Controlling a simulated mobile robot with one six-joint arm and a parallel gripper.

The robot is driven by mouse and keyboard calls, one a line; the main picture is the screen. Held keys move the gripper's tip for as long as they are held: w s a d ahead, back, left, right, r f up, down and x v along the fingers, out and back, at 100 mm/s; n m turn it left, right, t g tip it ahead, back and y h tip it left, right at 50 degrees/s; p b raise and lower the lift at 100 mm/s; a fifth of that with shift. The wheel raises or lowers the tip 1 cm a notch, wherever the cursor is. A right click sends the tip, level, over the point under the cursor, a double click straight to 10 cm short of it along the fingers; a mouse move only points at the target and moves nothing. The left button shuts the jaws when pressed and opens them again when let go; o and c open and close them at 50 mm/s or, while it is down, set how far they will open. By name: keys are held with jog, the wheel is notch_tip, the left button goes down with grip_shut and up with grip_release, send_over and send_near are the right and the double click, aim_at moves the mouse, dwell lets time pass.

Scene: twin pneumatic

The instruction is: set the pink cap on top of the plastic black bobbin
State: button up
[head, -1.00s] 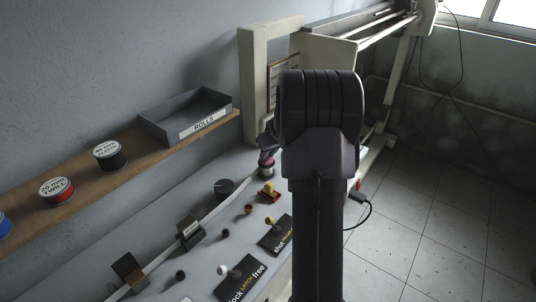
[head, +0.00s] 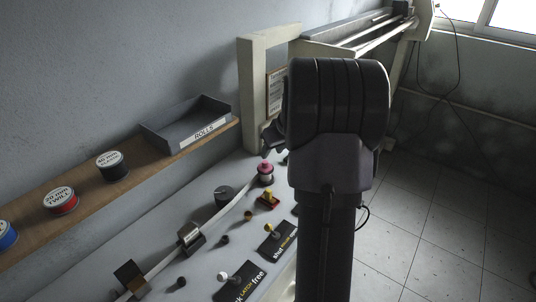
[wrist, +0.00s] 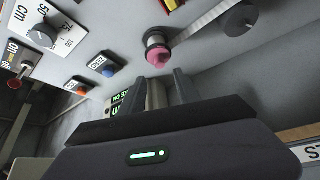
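The pink cap (head: 265,167) sits on top of a small upright bobbin (head: 265,180) at the far end of the white tape on the bench. In the wrist view the pink cap (wrist: 158,56) shows just beyond my fingertips, against the end of the bobbin (wrist: 154,38); the bobbin's black parts are hard to make out. My gripper (wrist: 157,82) is open, its two dark fingers apart with a gap between them and the cap. In the head view my gripper (head: 273,140) is mostly hidden behind my arm, above the cap.
A dark round roller (head: 223,196) and metal tape guides (head: 190,236) stand along the tape. A yellow-and-red switch (head: 268,201) and small knobs are nearby. A wooden shelf (head: 85,192) holds labelled spools and a grey tray (head: 187,125). A beige frame (head: 252,95) rises behind.

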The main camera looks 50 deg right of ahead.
jog(key=s+a+r+y, duration=0.15)
jog(key=a+r, duration=0.45)
jog(key=a, duration=0.7)
jog(key=s+a+r, duration=0.2)
jog(key=a+r, duration=0.4)
jog(key=a, duration=0.8)
jog(key=s+a+f+y, duration=0.2)
jog(key=s+a, duration=1.3)
jog(key=a, duration=0.1)
jog(key=shift+s+a+m, duration=0.25)
jog(key=shift+s+m, duration=0.05)
jog(key=shift+m, duration=0.1)
